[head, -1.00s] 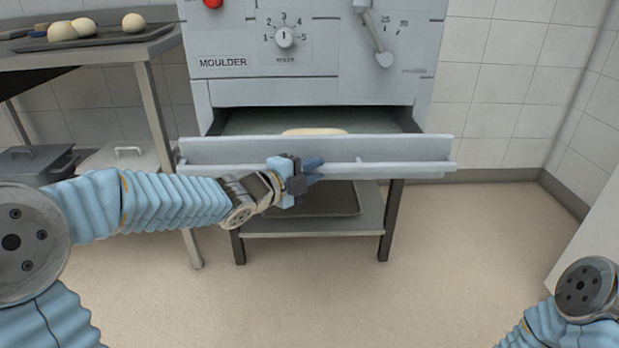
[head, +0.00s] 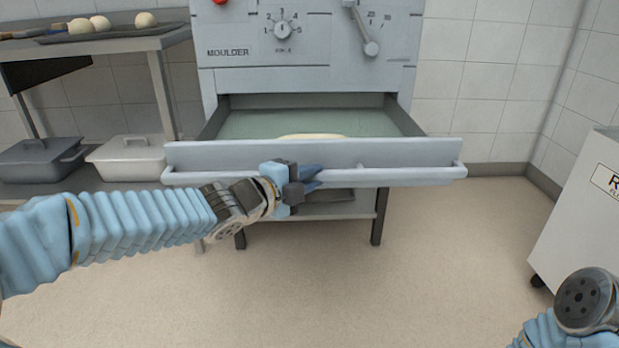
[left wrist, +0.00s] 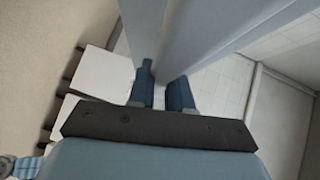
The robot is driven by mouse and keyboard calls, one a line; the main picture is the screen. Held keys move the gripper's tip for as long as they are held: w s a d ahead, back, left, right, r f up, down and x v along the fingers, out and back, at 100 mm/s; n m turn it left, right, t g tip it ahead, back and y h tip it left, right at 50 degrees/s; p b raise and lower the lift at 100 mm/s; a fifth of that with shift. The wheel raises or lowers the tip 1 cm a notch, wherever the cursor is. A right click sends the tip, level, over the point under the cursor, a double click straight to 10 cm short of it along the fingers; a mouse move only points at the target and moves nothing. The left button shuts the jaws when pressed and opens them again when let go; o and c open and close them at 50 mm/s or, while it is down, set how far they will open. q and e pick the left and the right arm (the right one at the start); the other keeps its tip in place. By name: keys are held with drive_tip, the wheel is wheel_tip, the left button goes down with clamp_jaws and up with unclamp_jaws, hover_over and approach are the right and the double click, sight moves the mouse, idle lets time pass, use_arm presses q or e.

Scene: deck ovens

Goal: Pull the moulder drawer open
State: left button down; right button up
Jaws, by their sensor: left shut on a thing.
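The moulder (head: 305,75) is a grey machine with a dial and a lever. Its drawer (head: 240,155) stands well out from the body, its green inner floor showing. A pale piece of dough (head: 312,137) lies inside, partly hidden by the drawer front. A bar handle (head: 400,174) runs along the front. My left gripper (head: 308,181) is shut on the handle, left of the front's middle. In the left wrist view the fingers (left wrist: 162,92) stand on either side of the handle bar (left wrist: 180,62). My right gripper is not in view; only part of my right arm shows at bottom right.
A table with a tray (head: 110,33) of dough balls stands at the left. Lidded bins (head: 128,158) sit on its lower shelf. A white cabinet on wheels (head: 580,220) stands at the right. The floor (head: 400,290) in front of the drawer is clear.

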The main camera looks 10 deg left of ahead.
use_arm(q)
drive_tip(key=c, duration=1.1)
unclamp_jaws()
drive_tip(key=p+v, duration=0.4)
drive_tip(key=v, duration=0.9)
drive_tip(key=shift+s+a+p, duration=0.25)
drive_tip(key=shift+s+p, duration=0.05)
drive_tip(key=shift+r, duration=0.1)
